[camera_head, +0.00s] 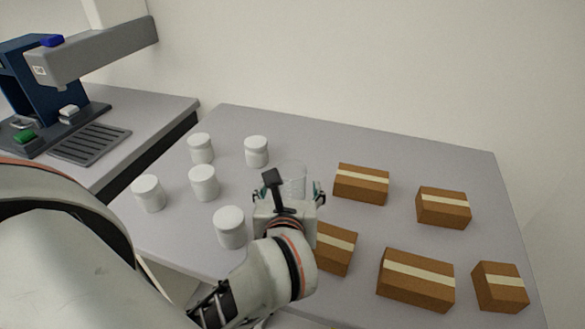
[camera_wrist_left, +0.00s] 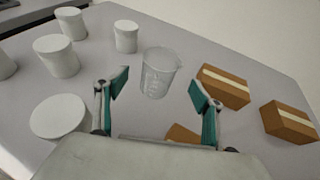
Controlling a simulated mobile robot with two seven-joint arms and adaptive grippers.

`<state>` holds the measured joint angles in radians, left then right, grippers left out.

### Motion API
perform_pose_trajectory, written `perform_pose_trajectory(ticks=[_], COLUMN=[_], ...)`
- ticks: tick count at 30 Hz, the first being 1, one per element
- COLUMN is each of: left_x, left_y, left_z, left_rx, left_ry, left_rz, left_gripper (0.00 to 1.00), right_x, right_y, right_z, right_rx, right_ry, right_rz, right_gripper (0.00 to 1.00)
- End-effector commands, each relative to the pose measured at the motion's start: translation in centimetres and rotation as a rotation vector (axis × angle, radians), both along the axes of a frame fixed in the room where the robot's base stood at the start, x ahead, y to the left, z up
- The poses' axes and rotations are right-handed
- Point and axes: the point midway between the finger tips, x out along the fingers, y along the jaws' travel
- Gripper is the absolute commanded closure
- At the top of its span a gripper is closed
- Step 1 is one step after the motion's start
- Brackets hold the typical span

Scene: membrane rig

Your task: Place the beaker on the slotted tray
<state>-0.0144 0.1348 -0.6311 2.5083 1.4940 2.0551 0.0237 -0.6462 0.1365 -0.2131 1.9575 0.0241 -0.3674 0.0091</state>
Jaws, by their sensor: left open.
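The clear glass beaker (camera_head: 293,178) stands upright on the grey table among white jars and brown boxes. In the left wrist view the beaker (camera_wrist_left: 159,72) stands just beyond and between my fingertips. My left gripper (camera_head: 290,192) is open and empty, close to the beaker on its near side; its two teal-padded fingers also show in the left wrist view (camera_wrist_left: 157,90). The gripper partly hides the beaker's lower part in the head view. The slotted tray (camera_head: 91,144) is a dark grey grooved plate on the side bench at left. My right gripper is not in view.
Several white jars, such as one at the front (camera_head: 230,228), stand left of the beaker. Several taped brown boxes, such as one at the back (camera_head: 361,184), lie to the right. A gap separates bench and table.

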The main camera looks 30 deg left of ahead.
Motion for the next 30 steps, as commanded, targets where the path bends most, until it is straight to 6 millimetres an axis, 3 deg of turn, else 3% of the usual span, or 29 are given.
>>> perform_pose_trajectory(ticks=[7, 24, 30], left_x=[0.7, 5.8, 6.1], left_y=[0.2, 3.4, 3.5], left_z=[-0.5, -3.2, -3.3], left_rx=[-0.01, -0.009, -0.012], left_ry=[0.002, 0.004, 0.003], left_rz=[-0.005, -0.004, -0.004], left_gripper=[0.32, 0.32, 0.32], right_x=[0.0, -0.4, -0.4], right_y=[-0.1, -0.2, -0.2], right_z=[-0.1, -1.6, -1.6], right_rx=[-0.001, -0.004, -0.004], right_ry=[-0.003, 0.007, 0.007], right_rz=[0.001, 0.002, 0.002], right_gripper=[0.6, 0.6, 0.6])
